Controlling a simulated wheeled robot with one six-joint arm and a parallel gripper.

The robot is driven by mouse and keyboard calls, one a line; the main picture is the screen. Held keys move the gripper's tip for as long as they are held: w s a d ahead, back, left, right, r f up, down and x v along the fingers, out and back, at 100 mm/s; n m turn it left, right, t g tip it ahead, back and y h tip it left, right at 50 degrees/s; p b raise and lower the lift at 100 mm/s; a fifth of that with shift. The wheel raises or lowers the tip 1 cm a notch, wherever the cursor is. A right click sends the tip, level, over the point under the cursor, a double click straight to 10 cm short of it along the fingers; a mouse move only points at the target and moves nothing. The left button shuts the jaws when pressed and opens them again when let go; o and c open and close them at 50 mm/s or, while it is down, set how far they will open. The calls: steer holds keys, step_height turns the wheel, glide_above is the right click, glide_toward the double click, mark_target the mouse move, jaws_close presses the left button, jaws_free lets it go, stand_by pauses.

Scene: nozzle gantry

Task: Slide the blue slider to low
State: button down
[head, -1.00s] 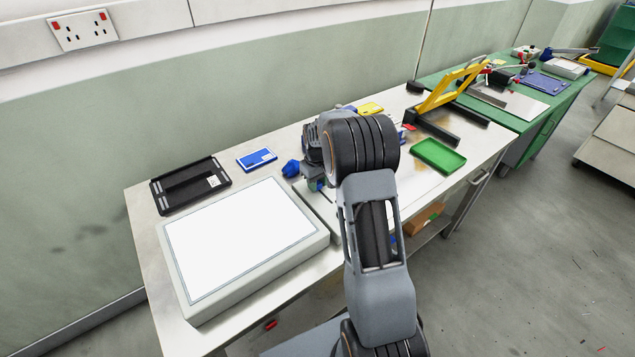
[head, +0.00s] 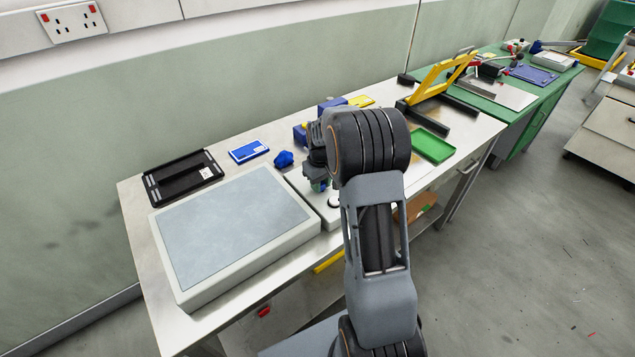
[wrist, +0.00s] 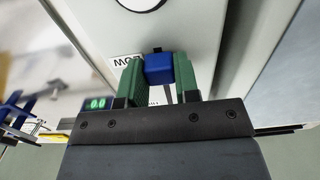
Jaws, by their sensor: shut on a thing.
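The blue slider (wrist: 160,68) sits on a pale panel (wrist: 185,30) in the wrist view. My gripper (wrist: 159,76) is shut on it, with one green finger on each side. A label reading LOW, upside down in this view, lies beside the slider, partly covered by the left finger. A narrow slot runs from the slider down toward my gripper's body. A second label there is mostly hidden. In the head view my arm hides the slider; part of the pale panel (head: 330,212) shows below my gripper.
A large light box (head: 240,235) stands left of the panel. A black tray (head: 183,178), a blue box (head: 248,151) and a blue knob-like object (head: 284,158) lie behind it. A green tray (head: 432,146) and a yellow-handled frame (head: 440,80) are to the right.

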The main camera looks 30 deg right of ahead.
mark_target(322, 184)
steer(key=shift+s, duration=0.15)
steer(key=c, duration=1.1)
jaws_free()
steer(key=shift+s, duration=0.15)
steer(key=shift+o, duration=1.3)
step_height(322, 184, up, 14)
steer(key=shift+b, duration=0.35)
